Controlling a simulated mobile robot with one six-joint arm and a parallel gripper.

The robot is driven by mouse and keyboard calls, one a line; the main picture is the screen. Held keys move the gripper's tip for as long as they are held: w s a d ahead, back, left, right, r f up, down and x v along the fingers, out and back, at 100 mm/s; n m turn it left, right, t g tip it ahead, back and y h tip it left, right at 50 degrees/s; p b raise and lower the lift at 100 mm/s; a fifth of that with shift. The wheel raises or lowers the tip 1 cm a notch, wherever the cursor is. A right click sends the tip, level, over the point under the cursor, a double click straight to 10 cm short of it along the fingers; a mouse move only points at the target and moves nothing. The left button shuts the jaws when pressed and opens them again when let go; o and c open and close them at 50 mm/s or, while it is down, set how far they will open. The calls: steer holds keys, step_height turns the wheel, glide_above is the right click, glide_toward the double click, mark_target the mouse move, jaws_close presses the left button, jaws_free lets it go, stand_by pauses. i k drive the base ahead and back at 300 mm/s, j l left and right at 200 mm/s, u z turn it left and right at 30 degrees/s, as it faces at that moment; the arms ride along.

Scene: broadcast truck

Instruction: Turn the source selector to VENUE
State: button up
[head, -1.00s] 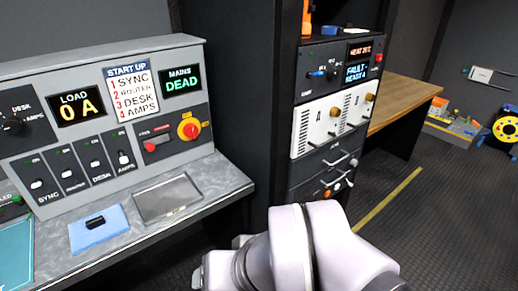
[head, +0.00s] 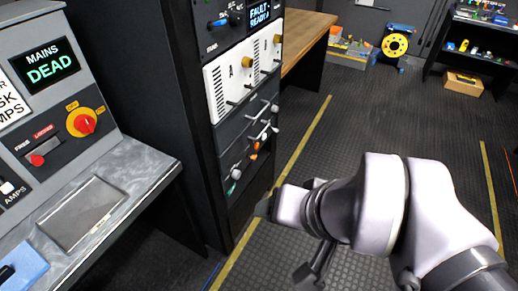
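A red lever switch (head: 37,158) sits on the sloped console panel at the left in the head view, with small labels above it that I cannot read surely; no VENUE label is legible. Right of it is a red rotary knob (head: 85,122) on a yellow round plate. The green display above reads MAINS DEAD (head: 51,66). My arm reaches in from the lower right. Dark parts of my gripper (head: 318,266) show below its wrist, well right of the console and touching nothing. Its fingers are too hidden to show whether they are open.
A dark rack (head: 243,130) with knobs and handles stands between console and arm. A flat grey-framed panel (head: 87,212) and a blue pad (head: 20,270) lie on the console ledge. A wooden bench (head: 305,40) stands behind. The ribbed floor at the right is open.

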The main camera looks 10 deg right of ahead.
mark_target(236, 174)
steer(key=i+l+u, duration=0.25)
steer(key=i, duration=0.2)
steer(key=i+l+u, duration=0.25)
steer(key=i, duration=0.15)
steer(key=i+j, duration=0.05)
steer(key=j, duration=0.05)
